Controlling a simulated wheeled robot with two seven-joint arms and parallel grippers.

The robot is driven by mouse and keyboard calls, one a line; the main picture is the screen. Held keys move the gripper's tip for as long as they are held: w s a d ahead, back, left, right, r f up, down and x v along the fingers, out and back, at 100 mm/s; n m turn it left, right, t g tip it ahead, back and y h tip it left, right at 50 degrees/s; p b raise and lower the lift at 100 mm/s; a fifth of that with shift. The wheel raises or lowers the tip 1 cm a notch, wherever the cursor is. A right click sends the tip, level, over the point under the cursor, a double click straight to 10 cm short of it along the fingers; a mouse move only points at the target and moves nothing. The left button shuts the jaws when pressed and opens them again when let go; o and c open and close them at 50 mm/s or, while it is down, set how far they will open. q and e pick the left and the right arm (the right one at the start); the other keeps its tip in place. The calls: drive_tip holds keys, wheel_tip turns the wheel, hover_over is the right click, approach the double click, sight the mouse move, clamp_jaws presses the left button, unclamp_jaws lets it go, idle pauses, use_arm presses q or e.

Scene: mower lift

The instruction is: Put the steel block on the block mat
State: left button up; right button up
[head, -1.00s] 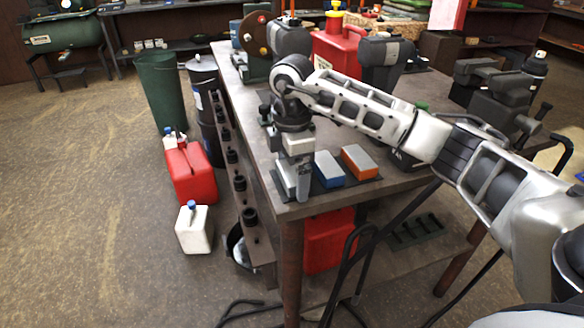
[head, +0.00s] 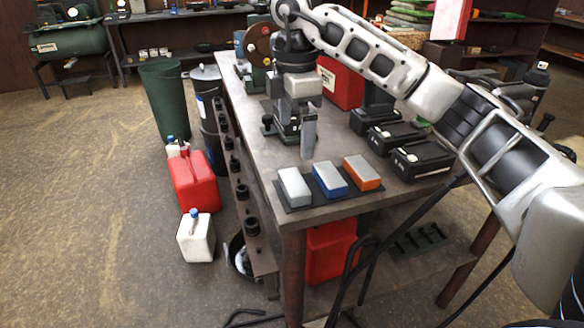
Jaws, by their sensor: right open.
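The steel block (head: 294,188), plain grey, lies at the left end of the dark block mat (head: 318,203) on the near corner of the workbench. A blue block with a grey top (head: 330,180) and an orange block with a grey top (head: 362,174) lie beside it on the same mat, in a row with gaps between. My right gripper (head: 297,143) is open and empty, pointing down, above and behind the steel block, apart from it. My left gripper is not in view.
Black cases (head: 420,158) stand on the bench right of the mat. A red can (head: 340,82) and a bench machine (head: 257,50) stand farther back. Bare bench top (head: 250,130) lies left of my gripper. Cans and bins stand on the floor at left.

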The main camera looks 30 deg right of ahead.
drive_tip(key=s+a+f+n+g+y, duration=0.15)
drive_tip(key=a+f+n+y, duration=0.45)
drive_tip(key=a, duration=0.7)
drive_tip(key=s+a+t+y, duration=0.2)
drive_tip(key=s+a+y, duration=0.1)
drive_tip(key=a+y, duration=0.45)
drive_tip(key=s+a+t+y, duration=0.2)
drive_tip(key=s+a+y, duration=0.1)
drive_tip(key=a+y, duration=0.45)
drive_tip(key=w+d+f+m+t+h, duration=0.2)
drive_tip(key=d+f+m+t+h, duration=0.8)
drive_tip(key=m+t, duration=0.5)
drive_tip(key=s+d+f+m+g+h, duration=0.1)
drive_tip(key=s+d+f+g+h, duration=0.1)
drive_tip(key=s+f, duration=0.4)
drive_tip(key=s+d+f+m+g+h, duration=0.2)
drive_tip(key=s+f+g+h, duration=0.3)
drive_tip(key=f, duration=0.6)
drive_tip(key=shift+s+d+m+h, duration=0.25)
drive_tip(key=shift+s+h, duration=0.25)
drive_tip(key=shift+s, duration=0.7)
drive_tip(key=shift+c, duration=0.3)
